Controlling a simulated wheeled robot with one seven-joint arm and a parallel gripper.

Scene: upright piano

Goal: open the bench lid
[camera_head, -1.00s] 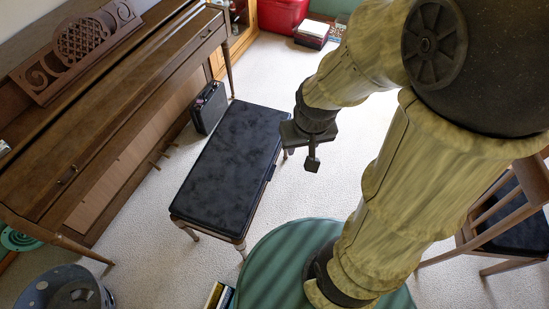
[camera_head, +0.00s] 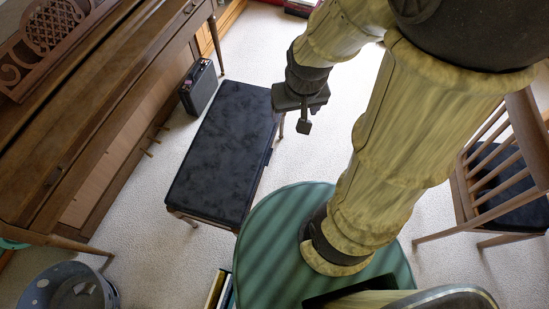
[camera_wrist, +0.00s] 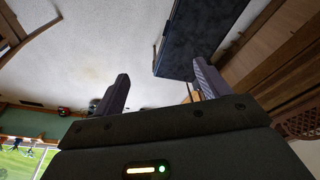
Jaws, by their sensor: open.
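The piano bench has a dark, padded-looking lid (camera_head: 225,150) that lies flat and shut on its wooden legs. The bench (camera_wrist: 198,38) shows there beyond the right finger; no contact is visible.
The upright piano (camera_head: 90,110) stands left of the bench, with a dark case (camera_head: 198,88) beside it. A grey bin (camera_head: 62,290) and books (camera_head: 218,290) are at the front. A wooden chair (camera_head: 505,175) stands at the right. Pale carpet is clear behind the bench.

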